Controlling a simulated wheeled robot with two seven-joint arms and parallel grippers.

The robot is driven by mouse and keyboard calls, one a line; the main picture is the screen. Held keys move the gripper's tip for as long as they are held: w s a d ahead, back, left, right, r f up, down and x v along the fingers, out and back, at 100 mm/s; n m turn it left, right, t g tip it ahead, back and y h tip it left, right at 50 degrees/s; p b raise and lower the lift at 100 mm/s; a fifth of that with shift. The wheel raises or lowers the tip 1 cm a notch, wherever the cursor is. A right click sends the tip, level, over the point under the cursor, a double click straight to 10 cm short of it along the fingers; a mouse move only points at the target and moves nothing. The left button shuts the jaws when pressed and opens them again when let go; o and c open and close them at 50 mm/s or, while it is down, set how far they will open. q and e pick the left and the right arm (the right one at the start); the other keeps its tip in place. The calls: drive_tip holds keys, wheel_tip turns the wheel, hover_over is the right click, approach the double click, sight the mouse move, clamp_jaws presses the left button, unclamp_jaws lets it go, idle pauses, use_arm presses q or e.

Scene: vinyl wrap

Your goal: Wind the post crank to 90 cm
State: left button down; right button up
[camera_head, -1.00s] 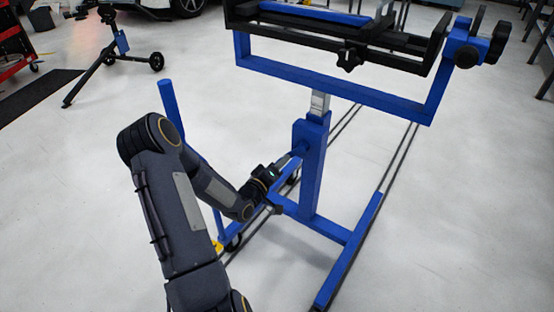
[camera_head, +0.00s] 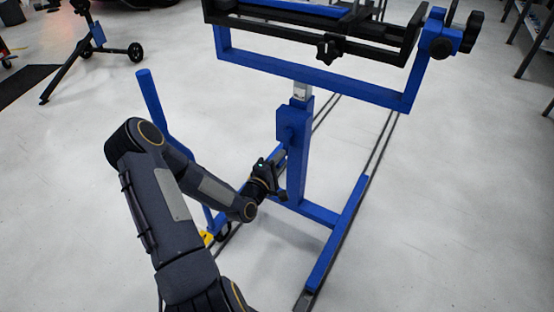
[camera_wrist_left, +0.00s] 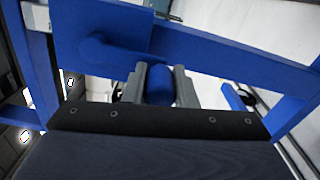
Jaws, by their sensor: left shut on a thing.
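The blue post (camera_head: 299,160) stands upright on its floor frame, with a short silver inner section (camera_head: 300,91) showing at its top. The crank arm (camera_wrist_left: 112,55) lies against the blue post in the left wrist view. My left gripper (camera_head: 272,180) is low beside the post's left side in the head view. Its two grey fingers (camera_wrist_left: 160,86) are shut on the blue crank handle (camera_wrist_left: 159,84), one finger on each side. In the head view the gripper mostly hides the handle. No height scale is readable. My right gripper is not in view.
A blue U-shaped frame (camera_head: 310,78) with a black clamp head (camera_head: 345,40) sits above the post. A blue upright bar (camera_head: 151,100) stands left, close to my left arm. Blue base rails (camera_head: 335,240) lie on the floor. Open floor lies right.

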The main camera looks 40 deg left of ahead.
use_arm(q)
drive_tip(key=shift+d+f, duration=0.15)
drive_tip(key=shift+d, duration=0.15)
drive_tip(key=c, duration=1.2)
unclamp_jaws()
drive_tip(key=shift+a, duration=0.1)
drive_tip(key=shift+o, duration=0.2)
drive_tip(key=s, duration=0.2)
drive_tip(key=s+p, duration=0.1)
drive_tip(key=s, duration=0.2)
drive_tip(key=s+d, duration=0.1)
drive_tip(key=s, duration=0.1)
drive_tip(key=shift+s+p, duration=0.35)
drive_tip(key=shift+s, duration=0.05)
